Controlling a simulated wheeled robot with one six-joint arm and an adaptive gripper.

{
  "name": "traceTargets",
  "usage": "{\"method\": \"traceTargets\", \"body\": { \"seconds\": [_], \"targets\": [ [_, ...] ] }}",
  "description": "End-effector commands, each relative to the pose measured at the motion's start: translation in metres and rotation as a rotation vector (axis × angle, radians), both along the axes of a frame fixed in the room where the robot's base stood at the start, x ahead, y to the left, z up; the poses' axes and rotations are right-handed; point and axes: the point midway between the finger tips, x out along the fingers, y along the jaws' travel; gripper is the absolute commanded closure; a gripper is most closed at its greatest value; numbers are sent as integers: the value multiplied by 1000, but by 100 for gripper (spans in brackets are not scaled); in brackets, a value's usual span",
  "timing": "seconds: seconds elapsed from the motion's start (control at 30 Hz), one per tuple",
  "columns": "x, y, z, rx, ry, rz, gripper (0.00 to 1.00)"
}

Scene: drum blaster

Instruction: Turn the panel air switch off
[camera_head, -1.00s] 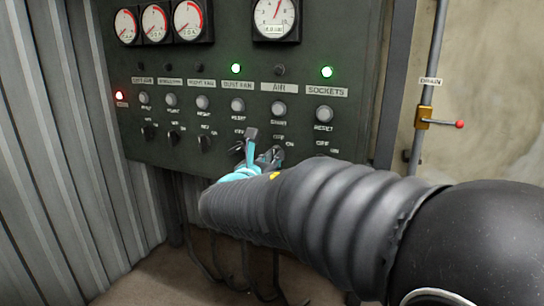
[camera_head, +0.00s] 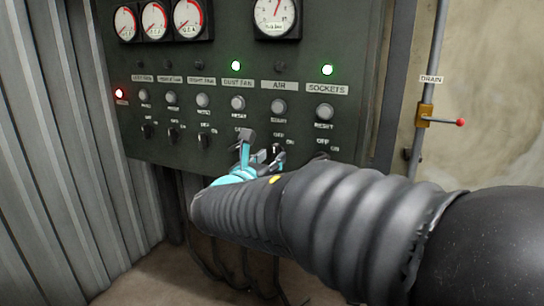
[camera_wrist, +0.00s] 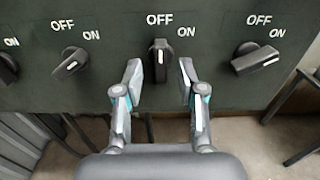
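The AIR label (camera_head: 279,86) is on the dark green panel, with an unlit lamp (camera_head: 280,67) above it. In the wrist view the air switch (camera_wrist: 160,60) is a black knob with a white mark. It stands upright, its mark pointing up at OFF. My gripper (camera_wrist: 160,82) is open, with one finger to each side and a little below the knob. Gaps show between the fingers and the knob. In the head view my gripper (camera_head: 263,153) is in front of the panel below the AIR column and partly hides the switch.
The dust fan knob (camera_wrist: 72,61) is to the left, and the sockets knob (camera_wrist: 256,60) to the right points toward ON. A drain valve (camera_head: 424,115) is on the pipe at right.

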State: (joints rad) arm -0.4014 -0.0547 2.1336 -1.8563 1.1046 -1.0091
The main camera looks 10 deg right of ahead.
Motion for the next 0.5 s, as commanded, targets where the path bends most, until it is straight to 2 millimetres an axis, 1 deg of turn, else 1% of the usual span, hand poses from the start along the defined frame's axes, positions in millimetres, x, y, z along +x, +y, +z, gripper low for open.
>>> {"method": "traceTargets", "body": {
  "seconds": [0.1,0.3,0.5],
  "targets": [
    [-19,16,1,0,-1,5,60],
    [-50,38,0,0,-1,6,60],
    [-70,52,0,0,-1,3,60]
  ]
}}
